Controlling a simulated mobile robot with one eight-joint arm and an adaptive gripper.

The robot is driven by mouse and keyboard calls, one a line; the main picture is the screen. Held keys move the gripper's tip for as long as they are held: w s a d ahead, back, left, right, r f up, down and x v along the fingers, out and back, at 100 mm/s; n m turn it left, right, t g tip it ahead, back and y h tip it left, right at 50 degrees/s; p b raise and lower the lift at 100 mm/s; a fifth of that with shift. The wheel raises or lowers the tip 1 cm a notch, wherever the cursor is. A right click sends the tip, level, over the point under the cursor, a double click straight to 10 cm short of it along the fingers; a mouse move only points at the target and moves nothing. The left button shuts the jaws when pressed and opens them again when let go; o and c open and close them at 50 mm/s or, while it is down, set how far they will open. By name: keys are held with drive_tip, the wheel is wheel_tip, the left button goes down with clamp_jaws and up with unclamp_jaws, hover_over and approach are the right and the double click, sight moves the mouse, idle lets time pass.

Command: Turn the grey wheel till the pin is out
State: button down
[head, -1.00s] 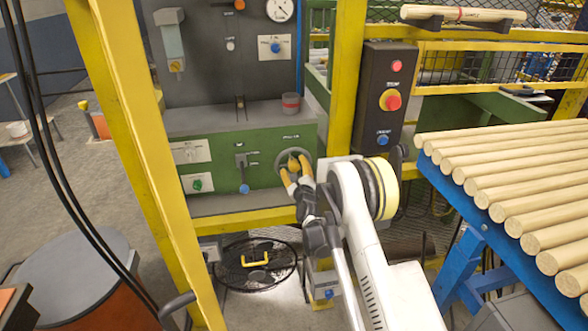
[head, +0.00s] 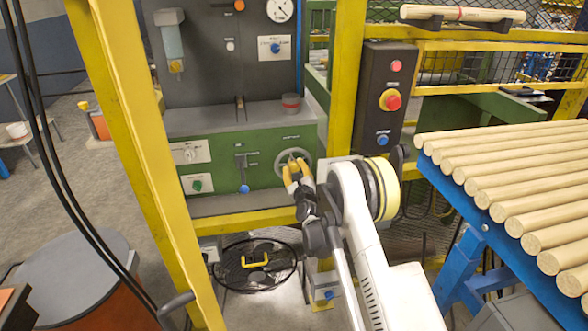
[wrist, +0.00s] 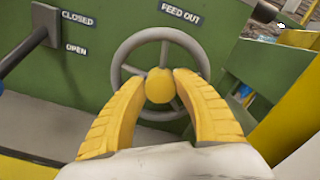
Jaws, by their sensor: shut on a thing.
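The grey wheel (wrist: 160,34) is a spoked ring on the green panel under the words FEED OUT; it also shows in the head view (head: 279,160). A round yellow knob (wrist: 160,86) shows within the ring in the wrist view. My gripper (wrist: 160,88) has its two yellow fingers shut on this knob, one on each side. The head view shows my gripper (head: 296,170) at the wheel, covering its lower part. I cannot make out a pin for certain in either view.
Left of the wheel is a lever (head: 241,162) with a blue end, marked CLOSED and OPEN. A yellow post (head: 346,80) and a black button box (head: 384,95) stand right of the wheel.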

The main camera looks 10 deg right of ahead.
drive_tip(key=m+b, duration=0.1)
drive_tip(key=m, duration=0.4)
drive_tip(key=shift+d, duration=0.1)
drive_tip(key=m, duration=0.5)
drive_tip(key=shift+m+b, duration=0.3)
drive_tip(key=m, duration=0.5)
drive_tip(key=shift+d, duration=0.1)
drive_tip(key=m, duration=0.6)
drive_tip(key=shift+f, duration=0.1)
drive_tip(key=c, duration=0.9)
unclamp_jaws()
